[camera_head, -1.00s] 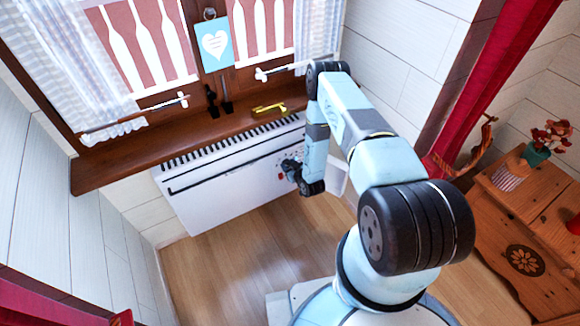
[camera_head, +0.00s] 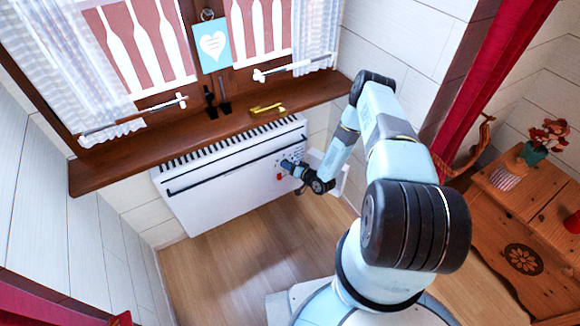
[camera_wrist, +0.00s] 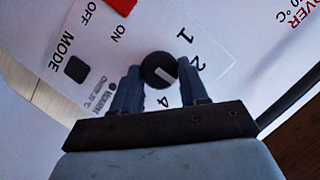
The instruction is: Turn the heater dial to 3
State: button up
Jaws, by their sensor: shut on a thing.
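The white heater (camera_head: 215,208) hangs below the window sill, with its control panel at its right end. In the wrist view the dark round dial (camera_wrist: 157,68) sits between the two fingers of my gripper (camera_wrist: 160,76), which is shut on it. A short pale mark shows on the dial's lower right part. The printed 1 and 2 are to the right of the dial and a 4 is below it. I see no 3; it may be behind a finger. In the head view my gripper (camera_head: 284,165) is at the panel and the dial is hidden.
A red switch (camera_wrist: 122,5) with ON and OFF and a black MODE button (camera_wrist: 75,68) are near the dial. The wooden sill (camera_head: 130,158) juts out above the heater. The floor (camera_head: 225,255) in front is clear.

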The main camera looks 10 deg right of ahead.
jog(key=shift+w+d+m, duration=0.1)
jog(key=shift+d+m, duration=0.25)
jog(key=shift+m, duration=0.05)
jog(key=o, duration=1.1)
jog(key=shift+a, duration=0.15)
jog(key=shift+c, duration=0.2)
jog(key=v, duration=1.3)
jog(key=shift+s+d, duration=0.3)
jog(key=shift+f, duration=0.1)
